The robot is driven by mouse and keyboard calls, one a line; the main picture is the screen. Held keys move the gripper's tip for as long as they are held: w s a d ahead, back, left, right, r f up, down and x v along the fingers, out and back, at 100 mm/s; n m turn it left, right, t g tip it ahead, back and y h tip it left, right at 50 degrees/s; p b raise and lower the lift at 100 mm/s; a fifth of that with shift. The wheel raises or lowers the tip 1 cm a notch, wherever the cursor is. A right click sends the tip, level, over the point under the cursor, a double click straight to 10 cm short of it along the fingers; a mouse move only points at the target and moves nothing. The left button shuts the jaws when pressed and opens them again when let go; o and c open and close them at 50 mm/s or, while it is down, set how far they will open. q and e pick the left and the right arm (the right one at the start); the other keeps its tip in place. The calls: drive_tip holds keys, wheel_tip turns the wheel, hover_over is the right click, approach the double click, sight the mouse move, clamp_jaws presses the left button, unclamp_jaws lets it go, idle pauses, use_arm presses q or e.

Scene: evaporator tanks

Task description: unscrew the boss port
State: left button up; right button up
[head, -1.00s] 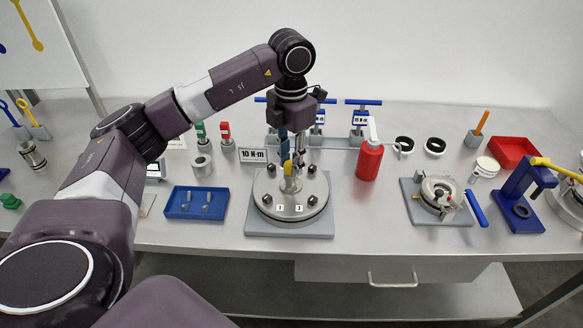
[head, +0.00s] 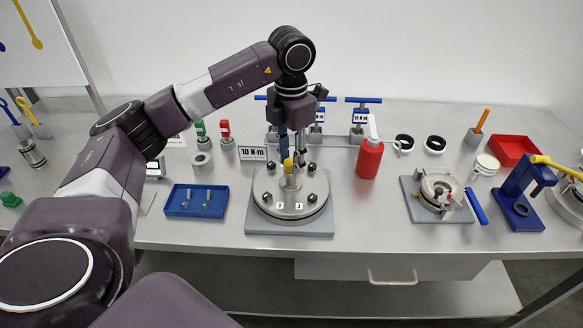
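The boss port (head: 291,182) is a small silver upright post at the centre of a round steel plate (head: 290,206) with several dark knobs around it. A yellow piece (head: 288,164) shows at the top of the post. My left gripper (head: 291,153) points straight down from above, with its fingertips right at the top of the post. The fingers and the post overlap in this view, so I cannot tell whether they grip it. My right gripper is not in view.
A "10 N·m" sign (head: 253,153) and blue T-handled tools (head: 361,115) stand behind the plate. A blue tray (head: 195,201) with small parts is at left. A red bottle (head: 369,159) and a clamp fixture (head: 437,194) are at right. Bare bench lies between them.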

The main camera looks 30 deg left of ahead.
use_arm(q)
drive_tip(key=m, duration=0.3)
drive_tip(key=m+b, duration=0.1)
drive_tip(key=m, duration=1)
drive_tip(key=shift+b, duration=0.4)
drive_tip(key=m, duration=0.7)
drive_tip(key=shift+m+b, duration=0.4)
drive_tip(key=m, duration=0.6)
drive_tip(key=shift+m, duration=0.4)
drive_tip(key=shift+c, duration=0.2)
